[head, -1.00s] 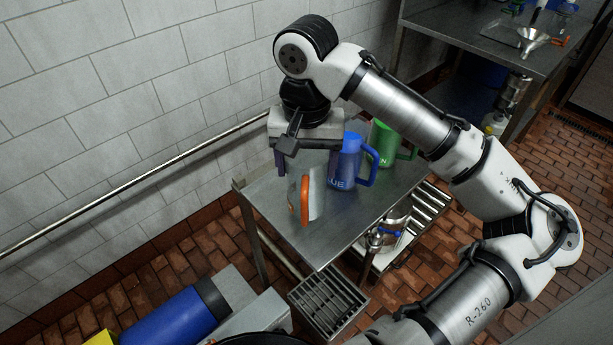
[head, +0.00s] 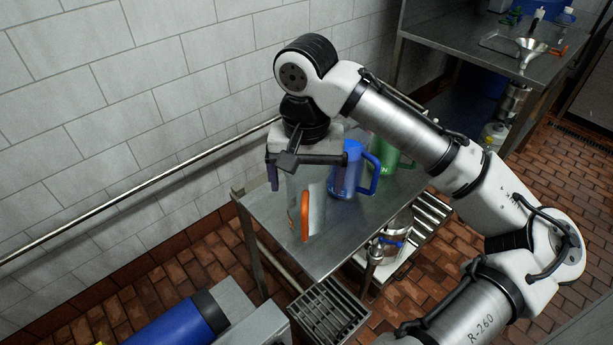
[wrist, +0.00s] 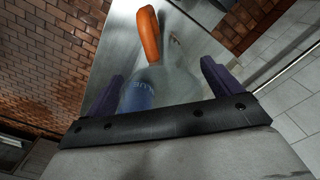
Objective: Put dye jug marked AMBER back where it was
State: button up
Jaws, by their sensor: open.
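A pale grey jug with an orange handle (head: 318,207) stands on the steel table, under my gripper; I can read no label on it. In the wrist view its orange handle (wrist: 149,35) points away from the gripper, and its pale body is hard to make out against the steel. My gripper (head: 300,178) is open, pointing down over the jug. In the wrist view its purple fingers (wrist: 160,84) are spread apart, with the jug's body between or just beyond them. Whether they touch it I cannot tell.
A blue jug (head: 345,172) stands close on the right of the pale jug, and a green jug (head: 385,152) behind it. The steel table (head: 265,215) has bare room at its front left. A wall rail (head: 150,194) runs behind. A drain grate (head: 328,312) lies below.

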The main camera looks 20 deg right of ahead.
notch_tip(320, 180, up, 12)
jog(key=shift+r, duration=0.15)
dwell(0.3)
